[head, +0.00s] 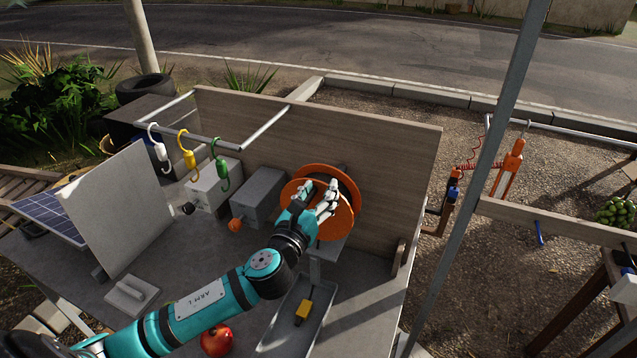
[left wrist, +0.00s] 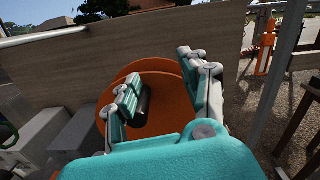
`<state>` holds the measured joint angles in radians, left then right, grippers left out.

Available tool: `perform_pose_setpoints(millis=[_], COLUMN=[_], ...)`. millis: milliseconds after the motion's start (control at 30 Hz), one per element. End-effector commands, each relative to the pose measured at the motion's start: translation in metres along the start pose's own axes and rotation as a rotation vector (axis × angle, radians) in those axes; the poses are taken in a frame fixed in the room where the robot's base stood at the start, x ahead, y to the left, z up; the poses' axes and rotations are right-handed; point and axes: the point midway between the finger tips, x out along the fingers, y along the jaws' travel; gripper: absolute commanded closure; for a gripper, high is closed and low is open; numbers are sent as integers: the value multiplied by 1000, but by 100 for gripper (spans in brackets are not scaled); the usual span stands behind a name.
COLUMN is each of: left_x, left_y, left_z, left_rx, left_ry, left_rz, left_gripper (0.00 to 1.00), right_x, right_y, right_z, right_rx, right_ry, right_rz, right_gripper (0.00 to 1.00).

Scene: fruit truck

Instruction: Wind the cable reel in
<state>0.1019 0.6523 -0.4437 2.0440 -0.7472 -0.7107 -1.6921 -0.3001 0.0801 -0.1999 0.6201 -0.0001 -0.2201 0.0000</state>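The cable reel (head: 335,222) is an orange disc pair mounted in front of the wooden back board. It also shows in the left wrist view (left wrist: 165,122), with a short dark crank handle (left wrist: 143,104) on its face. My left gripper (head: 320,198) is at the reel's front face and hides part of it. In the left wrist view its fingers (left wrist: 165,85) are apart, with the dark handle between them, close beside the left finger. I cannot tell whether they touch it. The right gripper is not in view.
Grey boxes (head: 262,192) stand left of the reel. White, yellow and green hooks (head: 188,155) hang from a rail above. A grey tray (head: 270,343) with a yellow-black item (head: 304,311) and a red fruit (head: 216,341) lie near the front. A grey panel (head: 120,210) stands at left.

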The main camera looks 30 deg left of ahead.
Motion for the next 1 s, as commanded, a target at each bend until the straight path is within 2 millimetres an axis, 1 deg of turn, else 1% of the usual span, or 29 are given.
perform_pose_setpoints(millis=[33, 167, 800, 1000], left_x=[-7, -11, -63, -74], left_y=[2, 2, 2, 2], left_z=[-33, -34, -34, -30], left_rx=[-14, -14, -14, -11], left_ry=[67, 68, 69, 62], left_rz=[8, 8, 9, 6], left_gripper=[56, 56, 56, 56], right_x=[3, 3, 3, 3], right_y=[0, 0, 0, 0], right_z=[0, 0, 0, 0], right_rx=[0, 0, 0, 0], right_ry=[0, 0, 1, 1], right_rz=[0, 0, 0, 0], right_gripper=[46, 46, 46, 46])
